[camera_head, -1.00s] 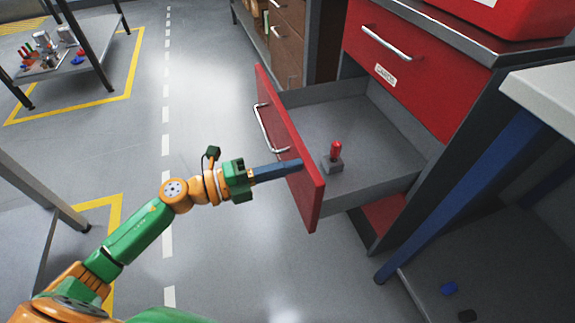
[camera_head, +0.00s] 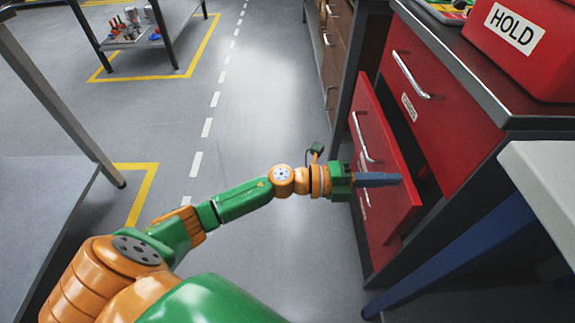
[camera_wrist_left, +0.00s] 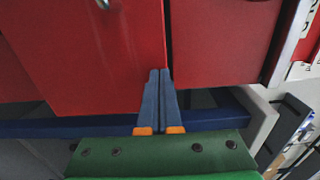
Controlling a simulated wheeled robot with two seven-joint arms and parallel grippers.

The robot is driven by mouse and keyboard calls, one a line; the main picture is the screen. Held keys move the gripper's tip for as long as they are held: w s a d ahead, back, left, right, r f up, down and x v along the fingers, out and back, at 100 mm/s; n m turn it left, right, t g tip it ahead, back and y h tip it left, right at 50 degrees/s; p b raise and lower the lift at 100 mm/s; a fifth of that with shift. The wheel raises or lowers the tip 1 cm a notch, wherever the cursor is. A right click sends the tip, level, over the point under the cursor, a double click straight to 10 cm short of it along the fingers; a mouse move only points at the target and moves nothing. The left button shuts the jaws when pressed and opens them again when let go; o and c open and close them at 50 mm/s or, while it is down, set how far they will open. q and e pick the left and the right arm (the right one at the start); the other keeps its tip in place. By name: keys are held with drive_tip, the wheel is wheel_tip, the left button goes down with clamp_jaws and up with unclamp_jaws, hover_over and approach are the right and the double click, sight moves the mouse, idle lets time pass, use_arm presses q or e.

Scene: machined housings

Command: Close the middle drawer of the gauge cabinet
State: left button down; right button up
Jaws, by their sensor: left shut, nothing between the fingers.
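The gauge cabinet (camera_head: 458,118) is red with dark grey edges and stands at the right of the head view. Its middle drawer (camera_head: 384,160) has a red front with a silver handle (camera_head: 361,140) and stands a little open, with a dark gap behind its front. My left gripper (camera_head: 400,178) is shut and empty, its blue fingers against or just over the drawer front near its right end. In the left wrist view the shut fingertips (camera_wrist_left: 160,72) lie at the right edge of the red drawer front (camera_wrist_left: 95,60). My right gripper is not in view.
A red box marked HOLD (camera_head: 515,45) sits on the cabinet top. A white-topped bench (camera_head: 545,165) with a blue leg (camera_head: 450,258) stands close at the right. A grey table (camera_head: 40,210) is at the left. The floor between is clear.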

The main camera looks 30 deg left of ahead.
sight(410, 179)
use_arm(q)
drive_tip(key=x, duration=0.6)
drive_tip(key=shift+b, duration=0.3)
drive_tip(key=shift+r, duration=0.15)
drive_tip(key=shift+w+r, duration=0.1)
drive_tip(key=shift+r, duration=0.05)
